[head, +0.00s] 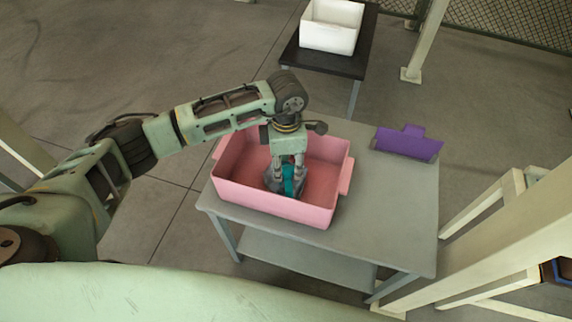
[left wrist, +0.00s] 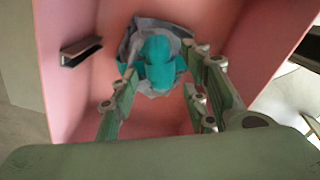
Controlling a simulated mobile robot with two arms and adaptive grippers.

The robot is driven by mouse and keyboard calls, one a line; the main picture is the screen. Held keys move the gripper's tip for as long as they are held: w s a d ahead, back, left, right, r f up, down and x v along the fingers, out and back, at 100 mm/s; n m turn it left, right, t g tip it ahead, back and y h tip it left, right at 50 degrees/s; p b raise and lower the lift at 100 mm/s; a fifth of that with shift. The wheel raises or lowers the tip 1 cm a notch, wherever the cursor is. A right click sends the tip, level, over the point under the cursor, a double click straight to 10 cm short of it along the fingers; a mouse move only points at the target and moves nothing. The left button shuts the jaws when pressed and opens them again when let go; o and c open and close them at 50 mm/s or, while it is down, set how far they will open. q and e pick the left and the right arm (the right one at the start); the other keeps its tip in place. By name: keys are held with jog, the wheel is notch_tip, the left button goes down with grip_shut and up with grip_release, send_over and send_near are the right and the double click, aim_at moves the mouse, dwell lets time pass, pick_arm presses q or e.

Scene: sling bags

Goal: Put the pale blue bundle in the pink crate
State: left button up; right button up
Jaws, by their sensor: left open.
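The pink crate (head: 262,204) stands on a grey table in the head view, and its pink walls fill much of the left wrist view (left wrist: 75,25). The pale blue bundle (head: 270,183), greyish with a teal band, is inside the crate, low down near its middle. It also shows in the left wrist view (left wrist: 143,30), beyond my fingertips. My left gripper (head: 288,172) reaches down into the crate from above, open, with its fingers on either side of the teal part. Whether the fingers touch the bundle, I cannot tell. My right gripper is out of view.
The grey table (head: 395,215) has bare room right of the crate. A purple holder (head: 408,143) stands at its back right. A white bin (head: 331,27) sits on a dark table (head: 352,62) behind. Pale posts (head: 480,245) stand close on the right.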

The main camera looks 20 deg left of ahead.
pick_arm(q)
notch_tip(320, 180, up, 11)
jog(key=b, duration=0.1)
jog(key=shift+f, duration=0.15)
